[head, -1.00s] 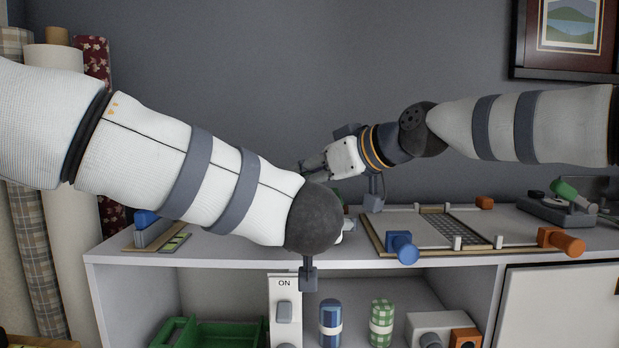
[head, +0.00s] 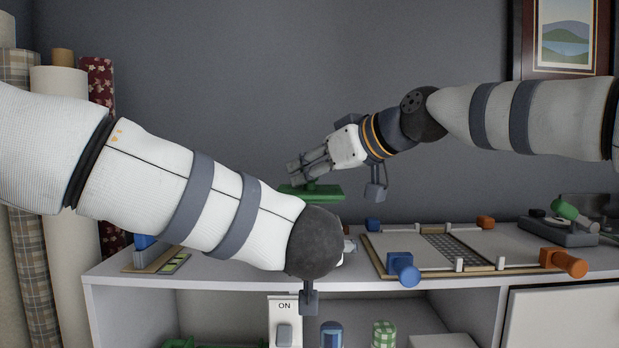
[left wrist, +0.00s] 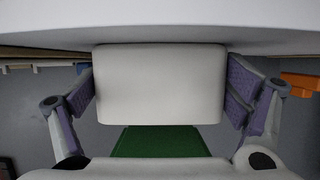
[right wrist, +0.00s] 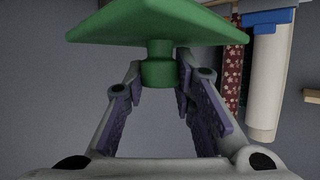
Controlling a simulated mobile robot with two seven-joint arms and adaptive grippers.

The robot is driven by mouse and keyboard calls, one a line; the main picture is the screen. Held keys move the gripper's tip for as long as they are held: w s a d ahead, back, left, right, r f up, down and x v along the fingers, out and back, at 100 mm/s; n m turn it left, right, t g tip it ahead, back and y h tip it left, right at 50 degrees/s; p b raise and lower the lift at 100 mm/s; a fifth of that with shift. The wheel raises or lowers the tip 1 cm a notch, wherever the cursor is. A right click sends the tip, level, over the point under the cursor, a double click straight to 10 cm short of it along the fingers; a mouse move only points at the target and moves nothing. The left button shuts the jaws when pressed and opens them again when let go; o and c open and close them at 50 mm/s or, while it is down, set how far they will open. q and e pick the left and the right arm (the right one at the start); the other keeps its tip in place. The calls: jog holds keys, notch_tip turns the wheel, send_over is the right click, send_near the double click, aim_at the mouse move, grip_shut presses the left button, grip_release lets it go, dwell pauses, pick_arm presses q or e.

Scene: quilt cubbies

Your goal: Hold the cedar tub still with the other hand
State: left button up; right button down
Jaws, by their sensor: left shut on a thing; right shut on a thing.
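My right gripper (head: 308,172) is shut on the knob of a green lid (head: 312,192), held in the air above the shelf top. In the right wrist view the green lid (right wrist: 155,22) spreads above the knob (right wrist: 158,72), which sits between the fingers. My left gripper (left wrist: 160,95) is shut on a pale, smooth, rounded block (left wrist: 160,83), its purple pads at both sides. I cannot tell if this block is the cedar tub; no wood grain shows. The green lid (left wrist: 160,141) also shows in the left wrist view.
A framed board (head: 410,270) with blue and orange handles lies on the shelf top (head: 215,268) to the right. Behind it stands a grey device with a green handle (head: 572,212). Fabric rolls (head: 60,150) stand at the far left.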

pick_arm(q)
jog(key=shift+f, duration=0.5)
pick_arm(e)
jog(key=shift+r, duration=3.25)
pick_arm(q)
jog(key=o, duration=1.2)
pick_arm(e)
jog(key=shift+w, duration=0.1)
pick_arm(q)
jog(key=shift+w+r, duration=0.1)
jog(key=shift+r, duration=0.05)
jog(key=shift+r, duration=0.2)
pick_arm(e)
jog(key=shift+r, duration=0.1)
pick_arm(q)
jog(key=v, duration=1.2)
jog(key=shift+f, duration=0.1)
